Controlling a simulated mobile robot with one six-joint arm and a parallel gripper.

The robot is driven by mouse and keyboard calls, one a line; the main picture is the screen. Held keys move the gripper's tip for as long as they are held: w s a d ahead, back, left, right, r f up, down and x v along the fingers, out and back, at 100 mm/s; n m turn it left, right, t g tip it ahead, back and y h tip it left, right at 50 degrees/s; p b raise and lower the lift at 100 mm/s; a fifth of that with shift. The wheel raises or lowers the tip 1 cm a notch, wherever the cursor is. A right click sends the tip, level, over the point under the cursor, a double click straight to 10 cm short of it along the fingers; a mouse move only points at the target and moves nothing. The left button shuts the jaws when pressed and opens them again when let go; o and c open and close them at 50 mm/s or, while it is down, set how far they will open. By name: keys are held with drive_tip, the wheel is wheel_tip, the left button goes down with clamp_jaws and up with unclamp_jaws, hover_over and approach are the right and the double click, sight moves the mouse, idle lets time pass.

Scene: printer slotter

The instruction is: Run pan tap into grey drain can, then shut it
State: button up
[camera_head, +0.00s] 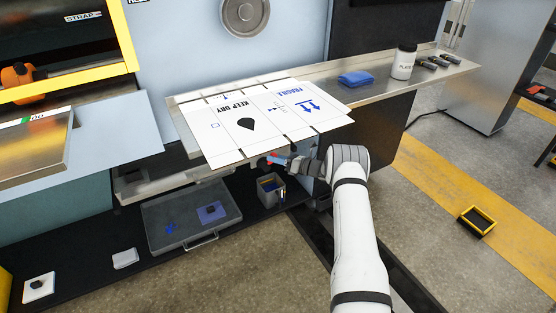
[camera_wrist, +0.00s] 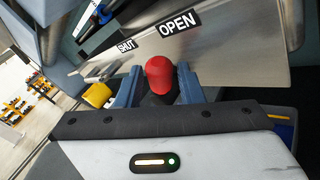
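The red tap handle (camera_wrist: 159,75) stands between the two blue fingers of my gripper (camera_wrist: 158,88) in the wrist view. A black part sits under the red end. I cannot tell whether the fingers press on it or stand slightly apart. A metal panel behind it carries the labels SHUT (camera_wrist: 126,46) and OPEN (camera_wrist: 179,23). In the head view my gripper (camera_head: 276,161) reaches left below the table edge, beside a small red part. The grey drain can (camera_head: 271,190) stands on the black shelf below it. Any flow from the tap is not visible.
The metal table (camera_head: 330,78) above holds printed card sheets (camera_head: 245,125), a blue cloth (camera_head: 356,78) and a white bottle (camera_head: 403,62). A grey tray (camera_head: 165,235) lies on the lower shelf left of the can. A yellow-black bin (camera_head: 477,221) stands on the floor right.

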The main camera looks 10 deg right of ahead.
drive_tip(key=shift+c, duration=0.2)
clamp_jaws()
drive_tip(key=shift+d, duration=0.2)
